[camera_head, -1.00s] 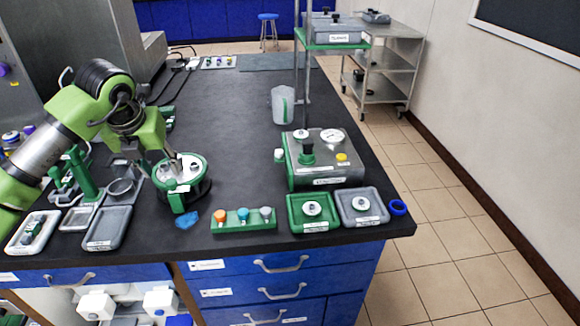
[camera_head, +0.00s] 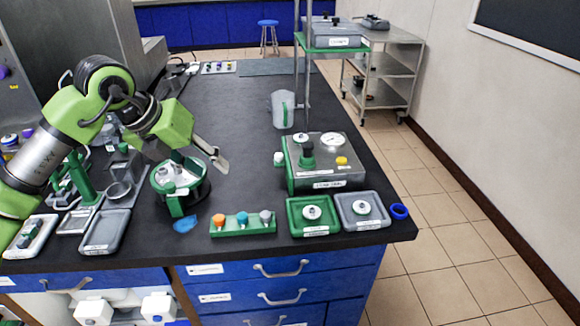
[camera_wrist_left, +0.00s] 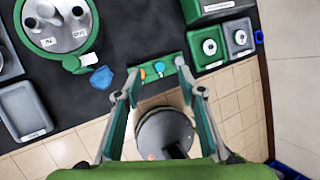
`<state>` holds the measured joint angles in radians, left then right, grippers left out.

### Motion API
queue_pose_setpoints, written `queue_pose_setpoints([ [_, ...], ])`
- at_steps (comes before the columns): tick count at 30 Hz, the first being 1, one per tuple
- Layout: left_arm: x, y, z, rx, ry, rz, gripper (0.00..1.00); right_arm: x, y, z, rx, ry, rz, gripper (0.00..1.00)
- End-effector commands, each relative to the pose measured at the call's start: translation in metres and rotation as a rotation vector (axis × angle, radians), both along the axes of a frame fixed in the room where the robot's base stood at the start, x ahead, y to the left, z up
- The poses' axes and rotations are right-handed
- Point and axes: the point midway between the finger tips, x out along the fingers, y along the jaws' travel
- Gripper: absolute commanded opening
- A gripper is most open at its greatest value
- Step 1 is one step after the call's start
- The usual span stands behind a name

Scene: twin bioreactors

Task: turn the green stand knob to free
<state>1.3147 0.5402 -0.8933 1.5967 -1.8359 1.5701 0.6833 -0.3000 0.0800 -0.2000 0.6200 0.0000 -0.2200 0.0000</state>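A round green-rimmed stand (camera_head: 180,187) with a white top stands on the black bench at left. It also shows at the upper left of the left wrist view (camera_wrist_left: 90,30), with tube-like metal parts on top. A green block (camera_wrist_left: 76,63) juts from its rim beside a white label. I cannot tell whether this is the knob, or how it is set. My left gripper (camera_head: 221,166) is above and right of the round stand, apart from it. In the left wrist view its fingers (camera_wrist_left: 156,76) are spread, with nothing gripped. My right gripper is not in view.
A green rack (camera_head: 243,224) with orange, blue and grey caps lies near the front edge. Right of it are a green tray (camera_head: 294,228), a grey tray (camera_head: 377,222) and a steel box (camera_head: 335,172) with a green knob (camera_head: 307,150). The bench middle is clear.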

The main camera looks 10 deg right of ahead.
Motion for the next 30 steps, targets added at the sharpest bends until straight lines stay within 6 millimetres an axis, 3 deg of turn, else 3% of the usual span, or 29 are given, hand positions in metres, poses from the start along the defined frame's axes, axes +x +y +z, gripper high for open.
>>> queue_pose_setpoints([
  [10, -0.025, -0.067, -0.006, -0.231, 0.009, -0.128, 0.37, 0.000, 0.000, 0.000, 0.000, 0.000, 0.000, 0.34],
  [21, -0.059, -0.131, 0.009, -0.532, 0.022, -0.226, 0.37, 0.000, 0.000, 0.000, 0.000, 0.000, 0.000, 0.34],
  [30, -0.077, -0.158, 0.030, -0.729, 0.029, -0.254, 0.37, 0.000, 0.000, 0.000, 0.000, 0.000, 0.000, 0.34],
])
